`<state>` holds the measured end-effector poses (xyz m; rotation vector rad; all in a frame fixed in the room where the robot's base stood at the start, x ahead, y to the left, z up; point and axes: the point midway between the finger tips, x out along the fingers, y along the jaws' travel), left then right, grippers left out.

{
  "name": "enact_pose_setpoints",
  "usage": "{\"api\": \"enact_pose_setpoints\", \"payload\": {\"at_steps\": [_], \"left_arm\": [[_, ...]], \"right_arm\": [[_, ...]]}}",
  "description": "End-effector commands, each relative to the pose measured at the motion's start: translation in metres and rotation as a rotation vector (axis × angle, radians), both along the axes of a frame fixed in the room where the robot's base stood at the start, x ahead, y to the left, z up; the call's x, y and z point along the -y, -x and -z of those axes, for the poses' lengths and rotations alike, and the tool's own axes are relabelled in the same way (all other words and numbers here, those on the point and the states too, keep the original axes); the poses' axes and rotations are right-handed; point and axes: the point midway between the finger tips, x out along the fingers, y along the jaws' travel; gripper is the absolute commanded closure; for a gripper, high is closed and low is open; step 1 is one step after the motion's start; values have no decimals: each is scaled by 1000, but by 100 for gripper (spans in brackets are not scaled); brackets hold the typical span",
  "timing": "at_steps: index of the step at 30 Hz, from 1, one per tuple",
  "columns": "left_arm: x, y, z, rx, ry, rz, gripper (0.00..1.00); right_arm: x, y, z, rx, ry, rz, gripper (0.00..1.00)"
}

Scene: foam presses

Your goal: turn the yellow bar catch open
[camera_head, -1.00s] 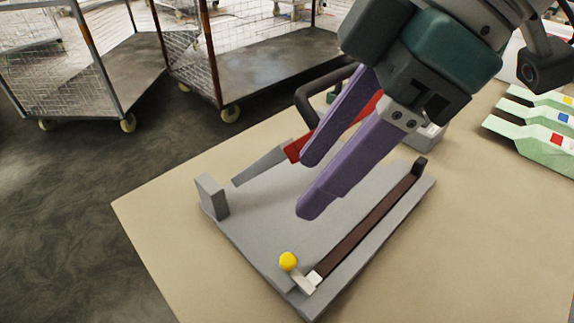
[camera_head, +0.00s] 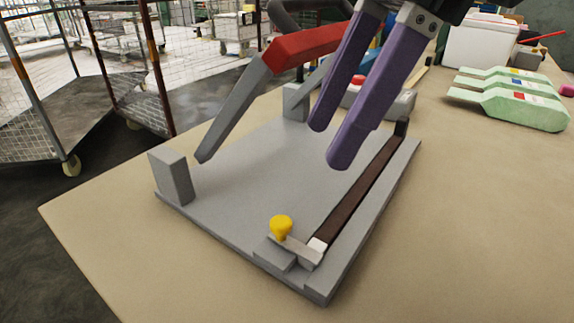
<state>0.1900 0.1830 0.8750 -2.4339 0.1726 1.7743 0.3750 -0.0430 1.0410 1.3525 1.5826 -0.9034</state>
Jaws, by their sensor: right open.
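The catch has a yellow knob (camera_head: 281,226) and a short grey bar (camera_head: 301,249) at the near corner of the grey base plate (camera_head: 255,165). The bar reaches right toward the white end (camera_head: 317,245) of a dark strip (camera_head: 362,190) along the plate's right side. I cannot tell whether they touch. My right gripper (camera_head: 328,146) has two purple fingers, open and empty, pointing down above the far part of the plate. It is clear of the knob, farther back. My left gripper is not in view.
A red and grey lever arm (camera_head: 305,46) slants over the plate's left side. A grey post (camera_head: 172,176) stands at the left corner. Pale green pieces (camera_head: 515,95) and a white box (camera_head: 480,42) sit at the right.

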Motion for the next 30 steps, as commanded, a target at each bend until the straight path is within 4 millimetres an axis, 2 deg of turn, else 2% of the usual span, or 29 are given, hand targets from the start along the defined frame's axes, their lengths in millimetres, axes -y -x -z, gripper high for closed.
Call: {"api": "enact_pose_setpoints", "payload": {"at_steps": [12, 15, 19, 27, 30], "left_arm": [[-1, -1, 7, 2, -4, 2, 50], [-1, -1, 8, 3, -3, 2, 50], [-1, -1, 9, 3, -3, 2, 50], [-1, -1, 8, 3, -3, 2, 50], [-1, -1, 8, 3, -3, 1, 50]], "right_arm": [[-27, 6, 67, -3, 2, -2, 43], [-33, 6, 78, -3, 1, -2, 43], [-36, 6, 86, -2, 1, -1, 43], [-36, 7, 87, -1, 1, 0, 43], [-36, 7, 87, -1, 1, 0, 54]]}}
